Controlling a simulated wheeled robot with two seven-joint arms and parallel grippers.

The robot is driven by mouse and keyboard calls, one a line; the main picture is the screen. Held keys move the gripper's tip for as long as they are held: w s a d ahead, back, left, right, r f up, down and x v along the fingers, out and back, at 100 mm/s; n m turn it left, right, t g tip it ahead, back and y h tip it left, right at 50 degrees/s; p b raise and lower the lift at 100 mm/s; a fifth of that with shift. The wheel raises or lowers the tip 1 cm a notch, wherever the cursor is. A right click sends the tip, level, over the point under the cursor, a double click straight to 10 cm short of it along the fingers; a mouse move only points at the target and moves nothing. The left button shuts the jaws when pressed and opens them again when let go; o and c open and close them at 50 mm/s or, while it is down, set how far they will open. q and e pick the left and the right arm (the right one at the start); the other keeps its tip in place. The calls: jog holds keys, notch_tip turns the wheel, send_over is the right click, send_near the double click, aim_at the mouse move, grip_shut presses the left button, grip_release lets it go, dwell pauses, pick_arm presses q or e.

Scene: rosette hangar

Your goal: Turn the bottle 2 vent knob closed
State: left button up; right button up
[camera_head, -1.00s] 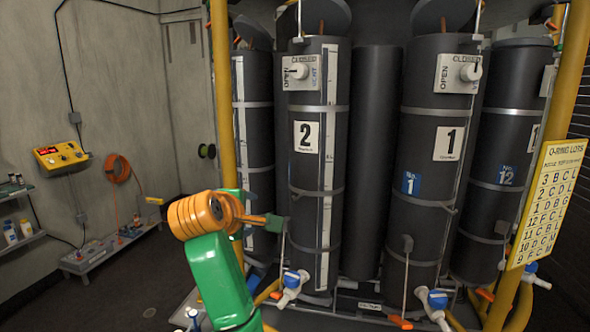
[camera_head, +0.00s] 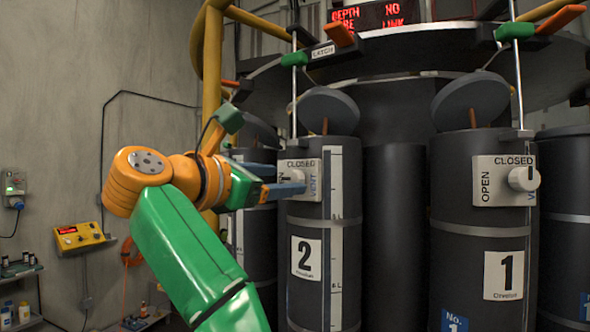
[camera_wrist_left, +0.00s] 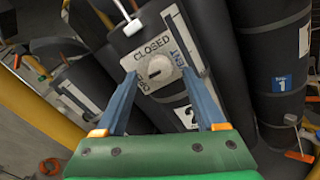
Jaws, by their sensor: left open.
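Bottle 2 (camera_head: 308,222) is a dark cylinder with a white "2" label. Its vent plate (camera_head: 299,163) reads CLOSED at the top and VENT at the right. The round pale vent knob (camera_wrist_left: 160,69) sits in the plate's middle in the left wrist view, with a short dark mark on its face. My left gripper (camera_head: 291,180) is open in front of the plate. In the left wrist view its two blue fingers (camera_wrist_left: 160,76) stand on either side of the knob, with a gap to each side. In the head view the fingers partly hide the knob. My right gripper is in neither view.
Bottle 1 (camera_head: 470,250) stands to the right with its own vent plate and knob (camera_head: 523,178). A yellow post (camera_head: 212,60) rises behind my left arm. A round lid (camera_head: 330,108) and a latch beam (camera_head: 335,48) are above bottle 2. A yellow box (camera_head: 80,238) is on the left wall.

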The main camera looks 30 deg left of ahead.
aim_at(291, 179)
pick_arm(q)
jog(key=shift+s+r+p, duration=0.1)
jog(key=shift+r+p, duration=0.3)
jog(key=shift+r, duration=0.15)
jog(key=w, duration=0.1)
jog(key=w+f, duration=0.1)
jog(key=w, duration=0.1)
jog(key=shift+d, duration=0.15)
jog(key=shift+w+f, duration=0.1)
jog(key=shift+w, duration=0.15)
jog(key=shift+c, duration=1.4)
jog(key=shift+s, duration=0.2)
grip_shut()
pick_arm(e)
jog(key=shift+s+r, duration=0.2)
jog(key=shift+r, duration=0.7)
